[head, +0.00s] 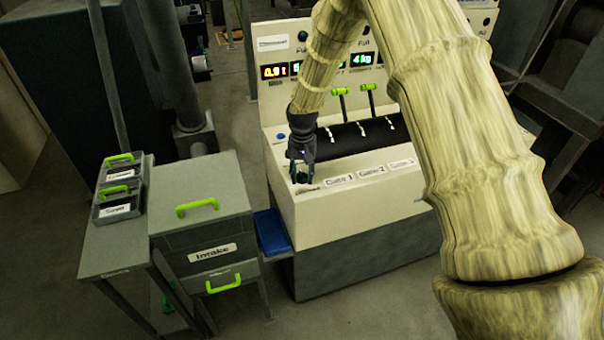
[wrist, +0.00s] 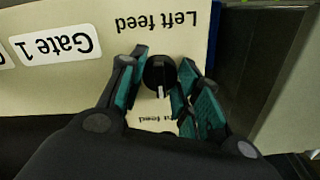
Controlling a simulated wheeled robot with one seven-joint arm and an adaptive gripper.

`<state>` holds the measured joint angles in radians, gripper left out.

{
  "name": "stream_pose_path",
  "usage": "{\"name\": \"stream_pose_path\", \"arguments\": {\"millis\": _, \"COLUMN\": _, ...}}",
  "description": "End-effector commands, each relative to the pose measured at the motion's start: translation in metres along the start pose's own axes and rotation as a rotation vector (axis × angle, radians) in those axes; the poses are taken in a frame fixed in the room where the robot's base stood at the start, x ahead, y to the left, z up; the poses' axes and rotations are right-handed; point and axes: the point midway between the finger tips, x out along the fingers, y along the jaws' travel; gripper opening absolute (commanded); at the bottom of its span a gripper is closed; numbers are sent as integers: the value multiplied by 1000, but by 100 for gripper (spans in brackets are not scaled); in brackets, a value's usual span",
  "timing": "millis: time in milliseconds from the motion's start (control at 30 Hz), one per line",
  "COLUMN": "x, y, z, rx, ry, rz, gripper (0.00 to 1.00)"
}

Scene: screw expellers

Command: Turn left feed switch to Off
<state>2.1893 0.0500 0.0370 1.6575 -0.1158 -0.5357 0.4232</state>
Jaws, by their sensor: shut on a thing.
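The left feed switch (wrist: 158,72) is a round black knob with a white pointer line, seen in the wrist view. Its pointer points toward the bottom of that picture. An upside-down "Left feed" label (wrist: 158,20) is printed above it, and another label below is partly covered by my fingers. My gripper (wrist: 163,62) is shut on the knob, with one teal finger on each side. In the head view my gripper (head: 302,172) reaches down to the left end of the cream console (head: 310,204); the knob is hidden there.
A Gate 1 label (wrist: 52,46) lies beside the knob. In the head view, green-topped levers (head: 340,92) and lit displays (head: 274,71) are behind my gripper. An Intake box (head: 208,240) with green handles and a blue step (head: 272,232) stand left of the console.

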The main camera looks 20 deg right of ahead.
Motion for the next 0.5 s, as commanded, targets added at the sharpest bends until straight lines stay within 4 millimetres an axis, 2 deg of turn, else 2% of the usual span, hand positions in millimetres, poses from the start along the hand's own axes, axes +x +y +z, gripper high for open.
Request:
{"name": "stream_pose_path", "arguments": {"millis": 233, "x": 0, "y": 0, "z": 0, "rx": 0, "ry": 1, "rz": 0, "gripper": 9}}
{"name": "stream_pose_path", "arguments": {"millis": 267, "x": 0, "y": 0, "z": 0, "rx": 0, "ry": 1, "rz": 0, "gripper": 38}}
{"name": "stream_pose_path", "arguments": {"millis": 300, "x": 0, "y": 0, "z": 0, "rx": 0, "ry": 1, "rz": 0, "gripper": 46}}
{"name": "stream_pose_path", "arguments": {"millis": 367, "x": 0, "y": 0, "z": 0, "rx": 0, "ry": 1, "rz": 0, "gripper": 56}}
{"name": "stream_pose_path", "arguments": {"millis": 500, "x": 0, "y": 0, "z": 0, "rx": 0, "ry": 1, "rz": 0, "gripper": 56}}
